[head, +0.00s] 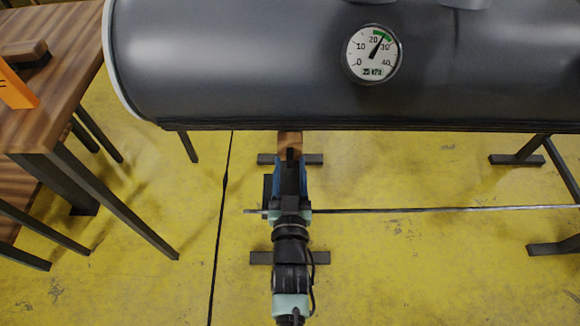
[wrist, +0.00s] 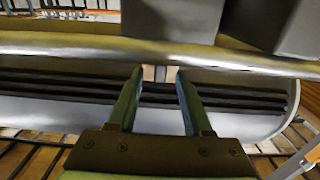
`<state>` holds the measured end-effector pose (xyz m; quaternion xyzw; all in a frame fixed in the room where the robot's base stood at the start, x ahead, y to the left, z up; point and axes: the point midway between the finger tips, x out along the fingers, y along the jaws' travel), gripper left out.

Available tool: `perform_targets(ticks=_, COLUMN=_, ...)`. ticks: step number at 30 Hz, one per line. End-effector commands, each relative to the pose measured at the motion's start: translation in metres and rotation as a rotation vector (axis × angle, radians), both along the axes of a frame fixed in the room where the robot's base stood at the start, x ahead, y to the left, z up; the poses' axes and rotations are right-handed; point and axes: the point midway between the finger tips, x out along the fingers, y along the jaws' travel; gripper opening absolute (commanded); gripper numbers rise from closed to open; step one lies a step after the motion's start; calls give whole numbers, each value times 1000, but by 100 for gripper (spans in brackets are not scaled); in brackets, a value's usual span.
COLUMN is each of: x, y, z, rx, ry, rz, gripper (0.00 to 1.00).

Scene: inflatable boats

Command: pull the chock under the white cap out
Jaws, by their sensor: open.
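A brown wooden chock (head: 289,138) shows under the lower edge of the grey inflatable tube (head: 240,70); the tube hides its upper part. My gripper (head: 290,160) is open just in front of the chock, with its blue fingers pointing at it. In the wrist view my gripper (wrist: 157,74) has a finger on each side of a small gap, where only a small pale and brownish patch shows. I cannot tell if the fingers touch the chock.
A round pressure gauge (head: 372,54) sits on the tube. A wooden table (head: 60,100) with dark legs stands at the left, with an orange object (head: 15,88) on it. Dark stand legs (head: 517,158) are at the right. The yellow floor (head: 400,260) is mostly clear.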

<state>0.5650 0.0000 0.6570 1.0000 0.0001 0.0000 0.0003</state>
Motion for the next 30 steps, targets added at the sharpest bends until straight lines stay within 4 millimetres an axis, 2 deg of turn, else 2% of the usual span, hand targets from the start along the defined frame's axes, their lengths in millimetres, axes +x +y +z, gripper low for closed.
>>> perform_targets(ticks=11, x=6, y=0, z=0, rx=1, ry=1, rz=0, gripper=50)
perform_targets(ticks=18, x=6, y=0, z=0, rx=1, ry=0, rz=0, gripper=9)
perform_targets(ticks=20, x=6, y=0, z=0, rx=1, ry=0, rz=0, gripper=0)
perform_targets(ticks=30, x=6, y=0, z=0, rx=1, ry=0, rz=0, gripper=0)
